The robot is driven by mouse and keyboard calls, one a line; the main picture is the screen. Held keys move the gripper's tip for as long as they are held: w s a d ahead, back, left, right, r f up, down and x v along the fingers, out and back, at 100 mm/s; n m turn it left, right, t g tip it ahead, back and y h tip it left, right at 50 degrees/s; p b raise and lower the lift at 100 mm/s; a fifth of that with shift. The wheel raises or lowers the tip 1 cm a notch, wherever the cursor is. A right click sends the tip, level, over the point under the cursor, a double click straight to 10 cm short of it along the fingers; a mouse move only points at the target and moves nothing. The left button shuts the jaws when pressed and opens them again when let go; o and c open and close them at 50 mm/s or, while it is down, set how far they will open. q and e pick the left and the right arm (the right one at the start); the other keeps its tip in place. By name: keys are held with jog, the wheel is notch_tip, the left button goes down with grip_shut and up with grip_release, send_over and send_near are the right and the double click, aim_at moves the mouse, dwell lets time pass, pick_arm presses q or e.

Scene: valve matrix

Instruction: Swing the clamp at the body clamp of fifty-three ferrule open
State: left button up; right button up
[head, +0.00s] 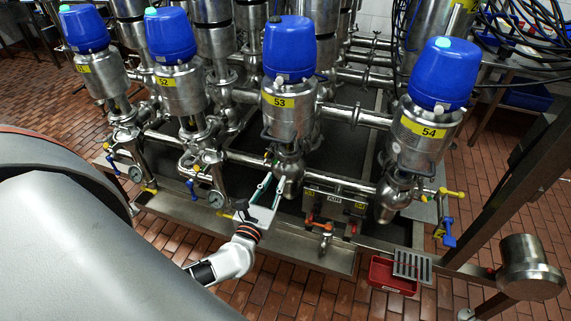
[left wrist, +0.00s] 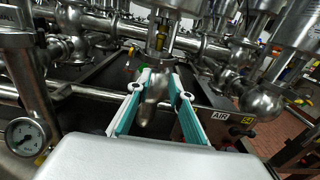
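The valve labelled 53 (head: 282,108) has a steel body, a blue cap (head: 289,47) and a yellow label. Its lower neck, with the body clamp (head: 288,146), is below the label; the clamp's details are too small to make out. My left gripper (head: 272,178) reaches up from below, just under this neck. In the left wrist view, its two teal-padded fingers (left wrist: 158,92) are apart, either side of a rounded steel part (left wrist: 152,106). I cannot tell whether they touch it. My right gripper is not in view.
Valves 52 (head: 179,92) and 54 (head: 420,130) stand on either side. Steel pipes run between the valves. An AIR box (head: 331,205) with an orange-handled tap is to the right of my gripper. A pressure gauge (left wrist: 25,137) is at left. A red bin (head: 391,277) sits at lower right.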

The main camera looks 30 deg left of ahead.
pick_arm(q)
jog(key=x, duration=0.7)
jog(key=shift+w, duration=0.15)
grip_shut()
